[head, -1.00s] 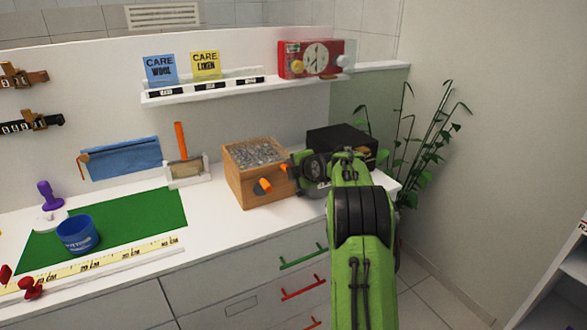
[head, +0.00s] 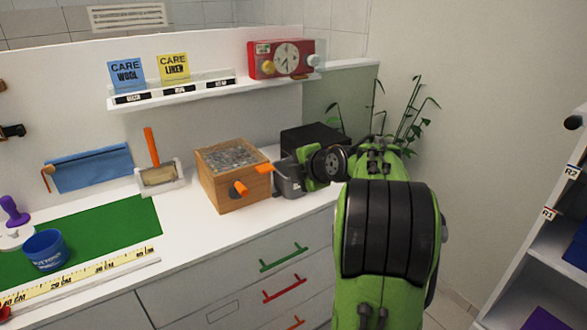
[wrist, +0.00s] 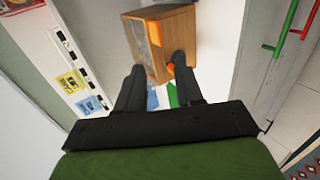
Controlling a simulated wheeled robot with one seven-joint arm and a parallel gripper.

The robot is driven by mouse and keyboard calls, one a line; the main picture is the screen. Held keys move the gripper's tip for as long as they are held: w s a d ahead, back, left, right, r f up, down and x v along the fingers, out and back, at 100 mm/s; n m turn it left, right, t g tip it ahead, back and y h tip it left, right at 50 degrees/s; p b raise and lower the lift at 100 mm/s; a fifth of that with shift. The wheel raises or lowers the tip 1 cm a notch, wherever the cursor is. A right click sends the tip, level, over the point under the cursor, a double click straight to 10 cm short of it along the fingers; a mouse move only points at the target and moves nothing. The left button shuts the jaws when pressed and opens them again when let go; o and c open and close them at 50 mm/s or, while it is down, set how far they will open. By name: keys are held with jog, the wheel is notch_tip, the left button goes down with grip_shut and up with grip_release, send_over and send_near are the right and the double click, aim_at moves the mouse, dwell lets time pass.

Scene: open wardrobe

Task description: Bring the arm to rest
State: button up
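My arm reaches forward in the head view, its green and black links over the right part of the counter. My gripper (head: 275,176) is at the right side of a wooden box (head: 230,192) with a grey, grainy top and an orange knob. In the wrist view my gripper (wrist: 157,72) has its two dark fingers apart, with no object clearly held between them. The wooden box (wrist: 178,35) lies beyond the fingertips there. An orange piece shows by the gripper's end in the head view; I cannot tell whether it belongs to the gripper.
A black box (head: 312,139) stands behind my gripper, with a plant (head: 410,120) to its right. A wall shelf (head: 170,97) holds cards and a red clock device (head: 280,60). A blue cup (head: 45,250) stands on the green mat (head: 130,222). An open shelf unit (head: 555,240) stands far right.

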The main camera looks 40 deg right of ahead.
dwell(0.5)
jog(key=s+a+r+m+g, duration=0.15)
jog(key=s+a+m, duration=0.3)
jog(key=a, duration=0.65)
jog(key=s+a+f+m+g, duration=0.2)
jog(key=s+a+f+m, duration=0.35)
jog(key=s, duration=0.65)
jog(key=s+a+f+m+g, duration=0.25)
jog(key=s+a+m, duration=0.5)
jog(key=s, duration=0.45)
notch_tip(320, 180, up, 13)
jog(key=p, duration=1.3)
jog(key=shift+s+y, duration=0.3)
jog(key=shift+s, duration=0.15)
